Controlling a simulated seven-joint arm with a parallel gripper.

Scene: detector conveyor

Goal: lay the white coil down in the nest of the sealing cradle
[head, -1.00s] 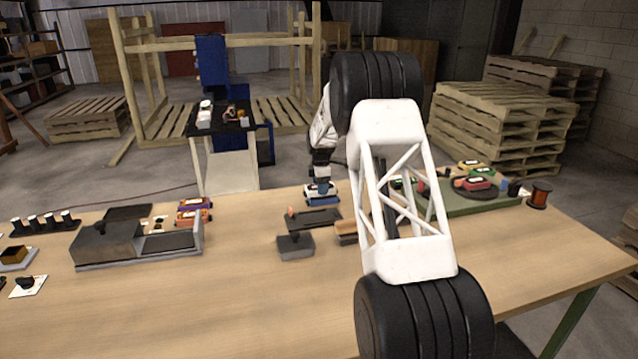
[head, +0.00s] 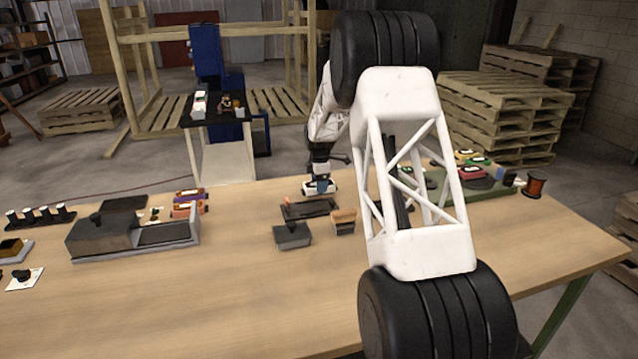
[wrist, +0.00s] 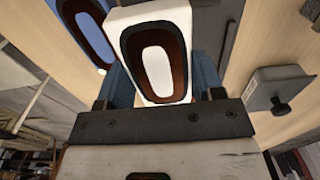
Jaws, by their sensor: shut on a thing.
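The white coil (head: 310,188) is a rounded block with a dark brown oval ring around a pale centre. My gripper (head: 321,186) is shut on it, and it fills the space between the two blue fingers in the wrist view (wrist: 155,48). In the head view the coil is just behind a low dark fixture (head: 310,208) with an orange knob, which appears to be the sealing cradle. Its nest cannot be made out clearly. A blue coil (wrist: 64,35) lies left of the white coil in the wrist view.
A grey block with a knob (head: 292,236) and a wooden-topped block (head: 343,221) stand in front of the dark fixture. A grey machine (head: 135,235) is at left, with coloured coils (head: 188,209) beside it. A green board (head: 490,190) is at right. The front table is clear.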

